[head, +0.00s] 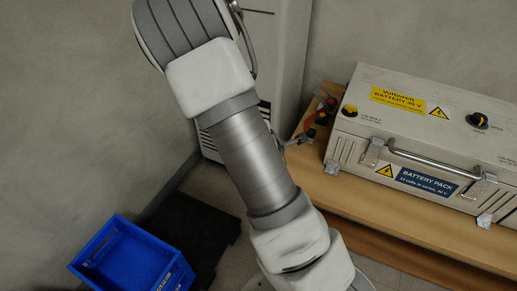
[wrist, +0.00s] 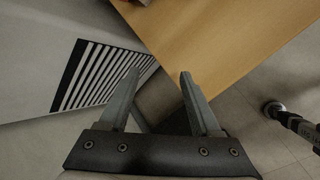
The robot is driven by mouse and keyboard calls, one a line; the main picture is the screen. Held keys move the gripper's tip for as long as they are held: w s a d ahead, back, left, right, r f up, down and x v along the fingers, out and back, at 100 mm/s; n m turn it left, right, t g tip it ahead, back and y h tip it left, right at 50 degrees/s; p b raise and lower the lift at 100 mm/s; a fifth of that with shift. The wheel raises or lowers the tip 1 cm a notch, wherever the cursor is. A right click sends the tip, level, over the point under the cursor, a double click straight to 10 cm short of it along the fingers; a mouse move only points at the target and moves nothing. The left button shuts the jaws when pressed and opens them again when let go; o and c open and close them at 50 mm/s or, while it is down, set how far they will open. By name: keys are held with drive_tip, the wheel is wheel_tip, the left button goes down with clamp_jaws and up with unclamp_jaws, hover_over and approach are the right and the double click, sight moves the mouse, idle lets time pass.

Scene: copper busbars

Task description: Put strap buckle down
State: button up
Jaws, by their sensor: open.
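In the wrist view my gripper (wrist: 159,73) is open, its two grey fingers apart with nothing held between them. It points toward the gap between a slatted vent panel and the edge of the wooden bench (wrist: 220,45). I cannot make out a strap buckle for certain in either view. Small dark and orange-red items (head: 325,105) sit at the left end of the bench, too small to identify.
A beige battery pack (head: 435,125) with a front handle stands on the bench. A blue crate (head: 105,246) lies on the floor at lower left, near a dark mat (head: 205,232). A grey cabinet (head: 283,50) stands behind my arm. A dark rod-like thing (wrist: 295,122) shows at right in the wrist view.

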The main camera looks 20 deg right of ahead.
drive_tip(key=s+a+r+m+y, duration=0.4)
drive_tip(key=a+r+m+y, duration=0.3)
drive_tip(key=a+r, duration=0.7)
drive_tip(key=s+a+r+m+h, duration=0.1)
drive_tip(key=s+a+r+m, duration=0.1)
drive_tip(key=s+r+m, duration=0.6)
drive_tip(key=s+r, duration=0.5)
drive_tip(key=s, duration=0.2)
drive_tip(key=shift+s, duration=0.35)
wheel_tip(320, 180, up, 20)
drive_tip(key=p, duration=2)
drive_tip(key=shift+r, duration=0.25)
drive_tip(key=shift+f, duration=0.15)
drive_tip(key=shift+c, duration=1.1)
